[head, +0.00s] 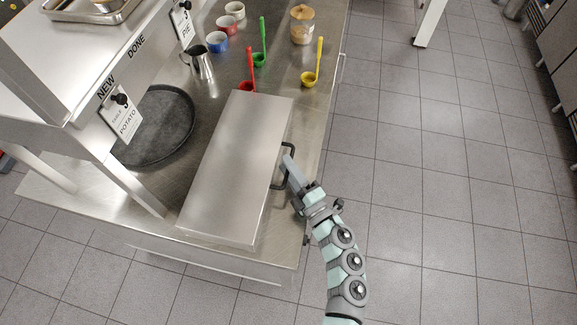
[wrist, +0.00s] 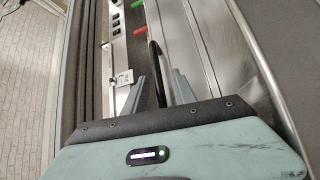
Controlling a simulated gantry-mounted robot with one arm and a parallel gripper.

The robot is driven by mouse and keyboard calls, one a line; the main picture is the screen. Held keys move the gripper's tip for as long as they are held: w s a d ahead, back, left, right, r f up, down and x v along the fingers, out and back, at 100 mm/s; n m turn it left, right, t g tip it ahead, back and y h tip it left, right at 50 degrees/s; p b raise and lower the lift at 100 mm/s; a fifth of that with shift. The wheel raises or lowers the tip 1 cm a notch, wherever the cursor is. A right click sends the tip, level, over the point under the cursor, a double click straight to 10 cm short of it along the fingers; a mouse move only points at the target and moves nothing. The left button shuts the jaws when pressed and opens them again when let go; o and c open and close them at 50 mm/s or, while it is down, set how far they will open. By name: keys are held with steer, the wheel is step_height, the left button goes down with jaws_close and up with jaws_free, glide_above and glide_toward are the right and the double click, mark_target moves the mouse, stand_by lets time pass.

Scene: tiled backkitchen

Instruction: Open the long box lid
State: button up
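The long box (head: 236,165) is a brushed steel box on the counter, with its flat lid closed. Its black bar handle (head: 291,152) sticks out on the right side. My gripper (head: 289,163) is at this handle, coming from the lower right. In the wrist view the two grey fingers of my gripper (wrist: 156,90) stand apart, with the black handle (wrist: 155,68) between them. The gripper is open; I cannot tell whether either finger touches the handle. The finger ends are partly hard to make out in the head view.
The steel counter (head: 275,75) holds red (head: 250,65), green (head: 262,40) and yellow (head: 320,50) ladles, a jar (head: 302,25), small cups (head: 217,41), a metal jug (head: 202,62) and a dark round tray (head: 160,125). A shelf (head: 75,60) stands at left. Tiled floor (head: 430,190) is free at right.

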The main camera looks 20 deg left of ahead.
steer(key=shift+c, duration=0.2)
jaws_close()
stand_by(1.1)
